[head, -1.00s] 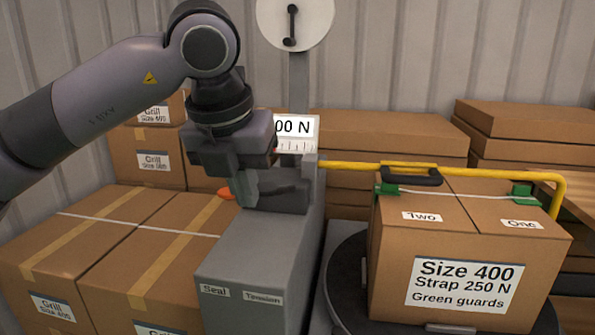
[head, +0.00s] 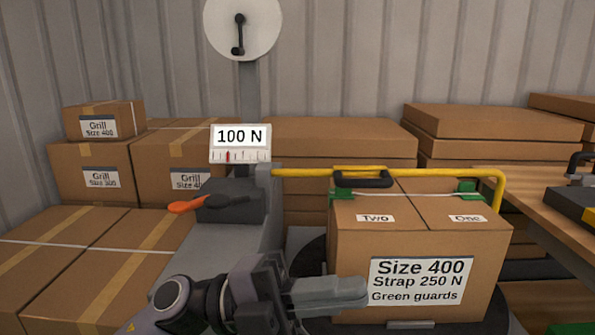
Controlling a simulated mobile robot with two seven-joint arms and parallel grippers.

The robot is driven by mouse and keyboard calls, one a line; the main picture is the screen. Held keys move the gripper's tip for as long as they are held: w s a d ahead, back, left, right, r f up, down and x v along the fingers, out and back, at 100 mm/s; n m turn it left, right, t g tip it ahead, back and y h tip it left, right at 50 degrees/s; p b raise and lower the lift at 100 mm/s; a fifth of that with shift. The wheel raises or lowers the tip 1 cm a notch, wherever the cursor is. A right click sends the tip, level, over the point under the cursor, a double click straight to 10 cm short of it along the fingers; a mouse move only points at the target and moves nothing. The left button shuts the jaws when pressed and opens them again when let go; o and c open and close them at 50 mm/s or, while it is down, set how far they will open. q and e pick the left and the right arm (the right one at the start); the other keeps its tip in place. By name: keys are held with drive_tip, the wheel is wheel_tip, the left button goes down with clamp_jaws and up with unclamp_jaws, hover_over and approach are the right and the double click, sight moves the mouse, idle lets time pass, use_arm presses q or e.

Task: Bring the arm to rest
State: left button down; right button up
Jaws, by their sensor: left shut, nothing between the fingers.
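My left gripper (head: 362,292) is low in the middle of the head view, in front of the strapping machine (head: 245,230). Its fingers are shut with nothing between them and point right, overlapping the left front edge of the carton (head: 350,245) in the picture. I cannot tell whether they touch it. My left arm comes up from the bottom edge and hides the lower machine body. My right gripper is out of view.
The carton is labelled Size 400 and has green guards (head: 468,186) under a yellow bar (head: 420,172). A 100 N display (head: 240,138) and an orange-tipped lever (head: 190,205) sit on the machine. Grill cartons (head: 100,155) stand left; a wooden bench (head: 540,215) stands right.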

use_arm(q)
drive_tip(key=w+a+f+n+t+y, duration=0.5)
drive_tip(key=f+n+t, duration=0.3)
drive_tip(key=n+t, duration=0.4)
drive_tip(key=w+a+f+n+t+y, duration=0.35)
drive_tip(key=a+f+n+t, duration=0.55)
drive_tip(key=n, duration=0.5)
drive_tip(key=s+a+f+n+g+y, duration=0.45)
drive_tip(key=s+f, duration=0.35)
drive_tip(key=f, duration=0.4)
drive_tip(key=s+a+f+n+g+y, duration=0.3)
drive_tip(key=s+a+f+y, duration=0.2)
drive_tip(key=s+f, duration=0.5)
wheel_tip(320, 180, up, 14)
drive_tip(key=w+p, duration=0.1)
drive_tip(key=p, duration=1.6)
drive_tip(key=shift+w+a+y+p, duration=0.25)
drive_tip(key=shift+a+y+p, duration=0.1)
drive_tip(key=shift+a, duration=0.1)
drive_tip(key=shift+t, duration=0.25)
drive_tip(key=shift+r, duration=0.1)
